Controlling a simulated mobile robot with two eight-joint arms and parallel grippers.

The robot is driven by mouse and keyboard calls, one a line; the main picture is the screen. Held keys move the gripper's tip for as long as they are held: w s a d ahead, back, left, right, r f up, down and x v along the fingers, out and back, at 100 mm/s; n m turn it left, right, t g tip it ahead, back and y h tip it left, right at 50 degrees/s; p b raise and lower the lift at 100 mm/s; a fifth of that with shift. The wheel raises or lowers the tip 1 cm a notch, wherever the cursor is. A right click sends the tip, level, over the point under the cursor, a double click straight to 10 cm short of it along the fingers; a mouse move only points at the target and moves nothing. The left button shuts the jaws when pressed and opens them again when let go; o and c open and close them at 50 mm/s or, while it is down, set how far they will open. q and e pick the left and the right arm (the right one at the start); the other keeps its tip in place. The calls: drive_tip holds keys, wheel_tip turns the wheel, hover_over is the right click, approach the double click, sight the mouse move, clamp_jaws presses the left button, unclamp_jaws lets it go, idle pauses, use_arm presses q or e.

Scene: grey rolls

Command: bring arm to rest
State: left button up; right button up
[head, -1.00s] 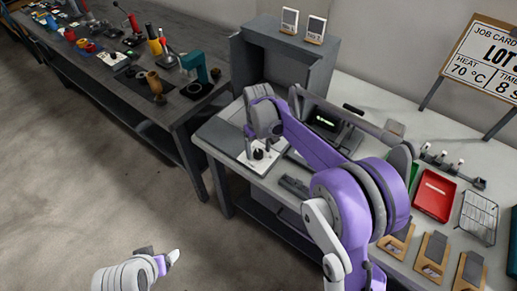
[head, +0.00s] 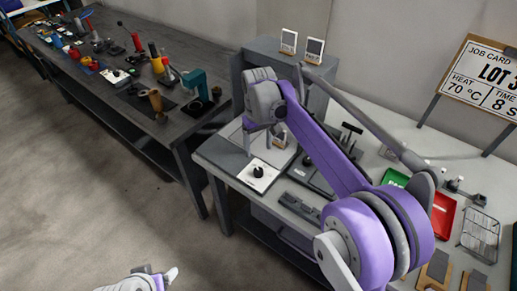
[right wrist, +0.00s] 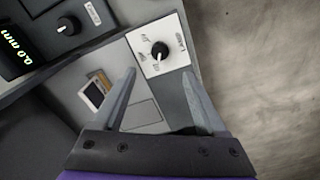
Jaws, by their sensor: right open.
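My right arm, purple and grey, reaches over the bench in the head view. Its gripper (head: 268,142) hangs above the bench's left end, beyond the white dial plate (head: 259,174) with a black knob. In the right wrist view the two fingers stand wide apart with nothing between them held; the gripper (right wrist: 158,73) is open and empty. The dial plate (right wrist: 174,32) shows past the fingertips, apart from them as far as I can tell. My left gripper (head: 158,275) is only partly in view at the bottom edge; its opening cannot be made out.
A grey cabinet (head: 262,55) with two small cards stands behind the right gripper. A red tray (head: 442,215), a wire basket (head: 480,235) and a job card board (head: 485,80) are at the right. A dark tool table (head: 115,75) is at the left. Floor between is clear.

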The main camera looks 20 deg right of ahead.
idle(0.3)
drive_tip(key=s+d+r+m+t+p, duration=0.1)
drive_tip(key=s, duration=0.6)
drive_tip(key=s+d+r+t+p, duration=0.1)
drive_tip(key=s+t, duration=0.1)
drive_tip(key=s, duration=0.6)
drive_tip(key=s+f+m+t, duration=0.1)
drive_tip(key=s+f, duration=0.5)
drive_tip(key=s, duration=0.6)
drive_tip(key=shift+d+t+p, duration=0.35)
drive_tip(key=shift+d+t, duration=0.1)
drive_tip(key=shift+t, duration=0.25)
